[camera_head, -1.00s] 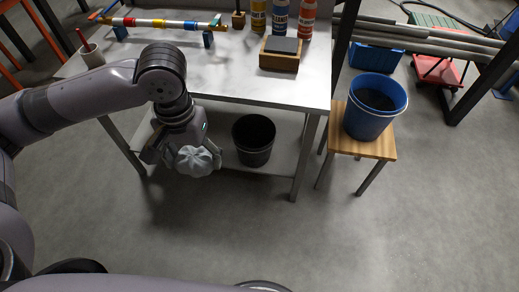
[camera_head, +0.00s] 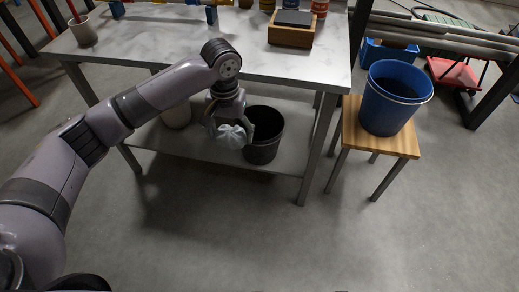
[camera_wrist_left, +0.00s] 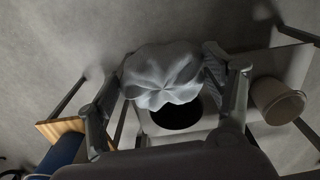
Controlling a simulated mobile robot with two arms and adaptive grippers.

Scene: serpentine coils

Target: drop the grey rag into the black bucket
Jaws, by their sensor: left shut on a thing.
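The crumpled grey rag (camera_head: 230,137) hangs in my left gripper (camera_head: 231,127), just left of the black bucket (camera_head: 264,154) in the head view. The black bucket stands upright on the lower shelf under the table. In the left wrist view the rag (camera_wrist_left: 162,77) is pinched between the two fingers of my left gripper (camera_wrist_left: 168,72). It covers part of the black bucket (camera_wrist_left: 178,118) behind it. The gap between rag and bucket is hard to judge. My right gripper is not in view.
The table top (camera_head: 180,52) overhangs the shelf (camera_head: 205,160), and a leg (camera_head: 320,150) stands right of the bucket. A pale pot (camera_head: 176,115) is on the shelf at left. A blue bucket (camera_head: 386,108) stands on a wooden stool (camera_head: 400,143). The floor in front is clear.

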